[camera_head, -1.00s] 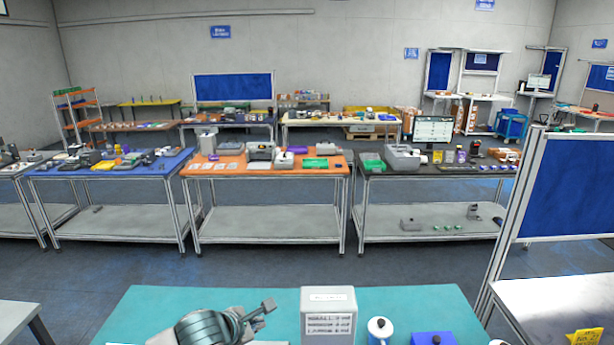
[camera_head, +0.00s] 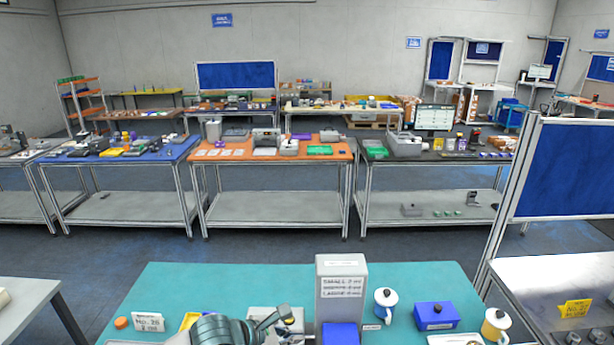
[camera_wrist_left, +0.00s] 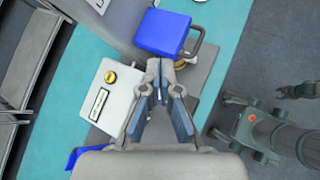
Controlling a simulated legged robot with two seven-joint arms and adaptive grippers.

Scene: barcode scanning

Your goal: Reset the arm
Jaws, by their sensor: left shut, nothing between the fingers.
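My left gripper (camera_head: 284,322) reaches in over the teal table (camera_head: 215,275) at the bottom of the head view. In the left wrist view the fingers of my left gripper (camera_wrist_left: 158,92) come together at the tips with nothing between them. A white box with a gold button (camera_wrist_left: 108,92) lies beside the fingers. A blue block-like item with a dark handle-like frame (camera_wrist_left: 163,32) is just beyond the tips; I cannot tell whether they touch.
A tall grey labelled box (camera_head: 341,280) stands right of my left gripper. An orange round item (camera_head: 121,323) is at left. The table's back strip is clear.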

